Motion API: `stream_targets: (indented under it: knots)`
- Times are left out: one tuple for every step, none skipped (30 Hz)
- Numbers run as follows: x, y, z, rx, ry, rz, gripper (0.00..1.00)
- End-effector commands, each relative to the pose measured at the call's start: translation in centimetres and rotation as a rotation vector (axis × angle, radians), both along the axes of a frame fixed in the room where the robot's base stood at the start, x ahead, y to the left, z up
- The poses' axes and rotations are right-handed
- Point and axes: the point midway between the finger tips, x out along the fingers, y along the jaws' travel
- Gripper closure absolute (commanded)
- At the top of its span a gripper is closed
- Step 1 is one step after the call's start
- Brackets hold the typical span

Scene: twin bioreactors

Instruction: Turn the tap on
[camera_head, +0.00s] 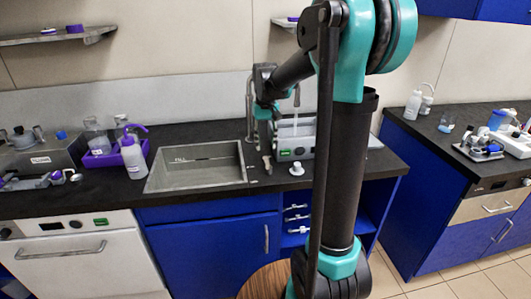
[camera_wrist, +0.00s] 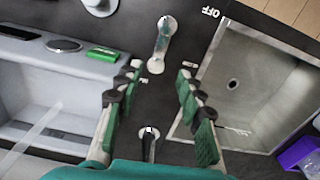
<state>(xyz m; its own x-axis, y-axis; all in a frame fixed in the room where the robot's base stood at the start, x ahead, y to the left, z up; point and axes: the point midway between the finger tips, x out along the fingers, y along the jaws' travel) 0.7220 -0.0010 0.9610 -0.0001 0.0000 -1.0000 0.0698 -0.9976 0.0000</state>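In the wrist view a small grey metal lever (camera_wrist: 163,42), which looks like the tap handle, stands on the dark counter beside the sink (camera_wrist: 228,110), close to the word OFF. My gripper (camera_wrist: 162,72) is open, with its green-padded fingers apart. The lever appears just past the fingertips, between their lines; I see no contact. A second metal fitting (camera_wrist: 148,143), perhaps the tap's base, shows between the finger bases. In the head view my gripper (camera_head: 266,150) hangs over the counter at the right of the sink (camera_head: 197,168), partly covering the lever. A thin upright pipe (camera_head: 249,105) stands behind the sink.
A grey device with a green-lit panel (camera_head: 292,153) and a white knob (camera_head: 296,169) stand right of my gripper. A white wash bottle (camera_head: 133,160) and a purple tray (camera_head: 100,160) stand left of the sink. A second counter (camera_head: 440,140) is at the right.

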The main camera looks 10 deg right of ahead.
Motion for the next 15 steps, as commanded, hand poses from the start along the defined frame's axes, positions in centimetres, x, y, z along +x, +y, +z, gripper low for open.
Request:
stream_targets:
  knots:
    - [0.0, 0.0, 1.1, 0.0, 0.0, 0.0, 0.62]
    - [0.0, 0.0, 1.6, 0.0, 0.0, 0.0, 0.62]
    - [0.0, 0.0, 2.4, 0.0, 0.0, 0.0, 0.62]
    - [0.0, 0.0, 2.9, 0.0, 0.0, 0.0, 0.62]
    - [0.0, 0.0, 3.4, 0.0, 0.0, 0.0, 0.62]
    - [0.0, 0.0, 3.9, 0.0, 0.0, 0.0, 0.62]
    - [0.0, 0.0, 4.3, 0.0, 0.0, 0.0, 0.62]
    - [0.0, 0.0, 4.7, 0.0, 0.0, 0.0, 0.62]
    - [0.0, 0.0, 5.0, 0.0, 0.0, 0.0, 0.62]
    - [0.0, 0.0, 5.3, 0.0, 0.0, 0.0, 0.62]
    - [0.0, 0.0, 5.5, 0.0, 0.0, 0.0, 0.62]
    - [0.0, 0.0, 5.7, 0.0, 0.0, 0.0, 0.62]
    - [0.0, 0.0, 5.8, 0.0, 0.0, 0.0, 0.62]
    - [0.0, 0.0, 5.9, 0.0, 0.0, 0.0, 0.62]
    - [0.0, 0.0, 6.0, 0.0, 0.0, 0.0, 0.62]
